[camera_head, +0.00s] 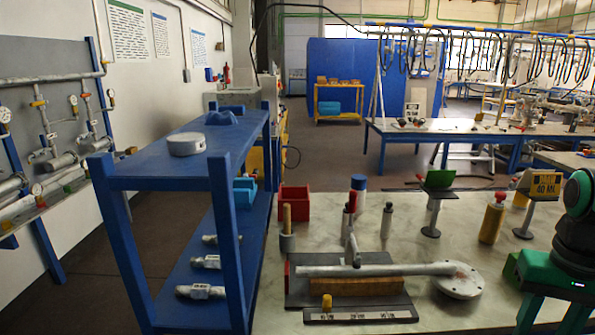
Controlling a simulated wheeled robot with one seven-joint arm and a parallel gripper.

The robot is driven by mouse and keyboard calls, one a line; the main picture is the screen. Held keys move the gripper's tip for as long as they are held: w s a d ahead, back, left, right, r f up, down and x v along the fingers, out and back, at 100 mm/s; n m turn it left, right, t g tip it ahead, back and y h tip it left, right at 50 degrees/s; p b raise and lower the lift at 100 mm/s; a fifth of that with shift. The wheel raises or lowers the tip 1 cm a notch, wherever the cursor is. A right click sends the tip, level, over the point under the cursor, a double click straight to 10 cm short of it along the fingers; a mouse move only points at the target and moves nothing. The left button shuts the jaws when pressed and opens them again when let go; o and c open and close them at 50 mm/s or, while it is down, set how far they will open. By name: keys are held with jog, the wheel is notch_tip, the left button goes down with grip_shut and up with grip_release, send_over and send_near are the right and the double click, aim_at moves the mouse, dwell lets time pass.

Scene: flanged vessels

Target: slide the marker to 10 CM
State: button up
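The labels are too small to read surely. Behind the strip a grey pipe with a round flange (458,281) lies over a wooden block (370,286) on a dark plate. My gripper (553,325) is at the lower right, over the bench and well to the right of the marker. Its two fingers point down with a gap between them and nothing visible in it. The fingertips are cut off by the frame edge.
A metal clamp-like tool (352,246) stands upright at the pipe. Behind are a grey cylinder (387,221), a yellow bottle (492,219) and a sign reading 40 (546,185). A blue shelf (165,167) stands on the left. Bench space right of the strip is clear.

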jog(key=shift+m, duration=0.6)
jog(key=s, duration=0.1)
jog(key=s+f, duration=0.1)
jog(key=s, duration=0.1)
jog(key=s+d+f, duration=0.1)
jog(key=s, duration=0.1)
jog(key=shift+s, duration=0.2)
jog(key=shift+w+f, duration=0.25)
jog(key=shift+w, duration=0.4)
